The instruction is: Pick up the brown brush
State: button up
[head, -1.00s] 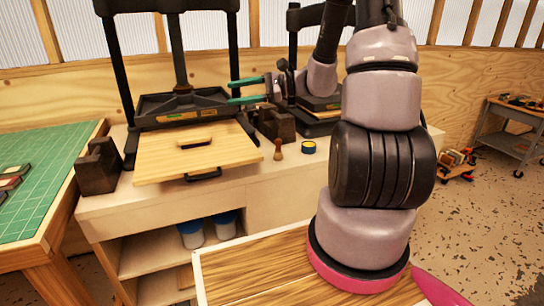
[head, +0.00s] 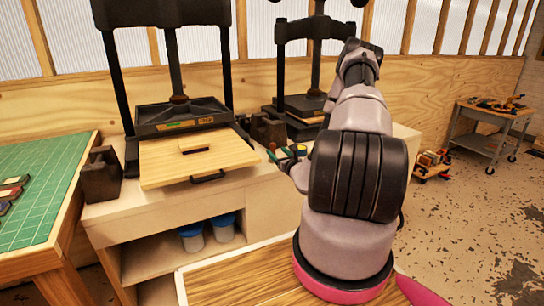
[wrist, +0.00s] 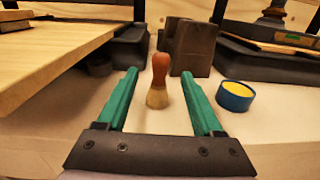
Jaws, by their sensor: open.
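The brown brush (wrist: 158,72) stands upright on the bench top in the wrist view, with a reddish-brown handle above and pale bristles below. My gripper (wrist: 159,76) is open, its two green fingers pointing forward with the brush between or just beyond their tips. Neither finger visibly touches the brush. In the head view my gripper (head: 283,155) is low over the bench, and I cannot clearly make out the brush there.
A blue tin with a yellow top (wrist: 235,95) stands right of the fingers. Dark blocks (wrist: 192,47) stand behind the brush. A wooden board (wrist: 50,60) on the press juts out at left. The bench front (wrist: 270,160) is clear.

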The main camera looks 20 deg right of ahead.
aim_at(270, 145)
jog(key=w, duration=0.8)
jog(key=shift+f, duration=0.1)
jog(key=shift+c, duration=0.3)
grip_shut()
